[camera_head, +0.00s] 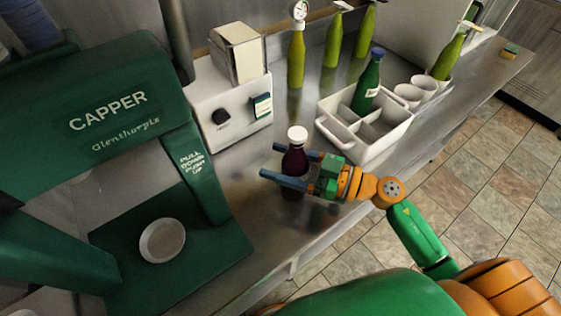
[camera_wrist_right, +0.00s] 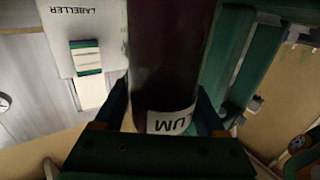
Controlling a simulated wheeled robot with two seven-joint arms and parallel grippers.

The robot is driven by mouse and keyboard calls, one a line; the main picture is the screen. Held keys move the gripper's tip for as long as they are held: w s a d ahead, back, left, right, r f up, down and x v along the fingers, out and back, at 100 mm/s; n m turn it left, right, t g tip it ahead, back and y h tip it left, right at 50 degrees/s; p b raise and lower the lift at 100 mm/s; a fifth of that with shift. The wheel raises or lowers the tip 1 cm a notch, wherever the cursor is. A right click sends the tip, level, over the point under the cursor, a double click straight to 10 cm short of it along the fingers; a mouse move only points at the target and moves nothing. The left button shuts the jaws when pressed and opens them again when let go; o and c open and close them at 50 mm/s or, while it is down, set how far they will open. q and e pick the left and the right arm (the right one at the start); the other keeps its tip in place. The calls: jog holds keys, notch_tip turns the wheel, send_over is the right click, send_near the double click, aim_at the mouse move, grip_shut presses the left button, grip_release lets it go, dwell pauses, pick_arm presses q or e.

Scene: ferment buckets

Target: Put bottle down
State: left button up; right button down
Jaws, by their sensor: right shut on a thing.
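A dark purple bottle (camera_head: 293,160) with a white cap stands roughly upright over the steel counter (camera_head: 245,185), between the capper and the white crate. My right gripper (camera_head: 270,160) is shut around its body, one blue finger on each side. In the right wrist view the bottle (camera_wrist_right: 168,55) fills the space between the fingers, and part of a white label reading "LUM" shows low on it. The bottle's base is partly hidden by the lower finger, so I cannot tell whether it touches the counter. My left gripper is not in view.
A green capper (camera_head: 110,105) with a round dish (camera_head: 162,240) stands left. A white labeller (camera_head: 215,95) is behind the bottle. A divided white crate (camera_head: 338,132) holding a green bottle (camera_head: 369,82) is right. Several olive bottles line the back. Counter before the labeller is bare.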

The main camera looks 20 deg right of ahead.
grip_release()
jog(key=shift+s, duration=0.1)
jog(key=shift+r, duration=0.1)
jog(key=b+v, duration=0.2)
jog(key=v, duration=1)
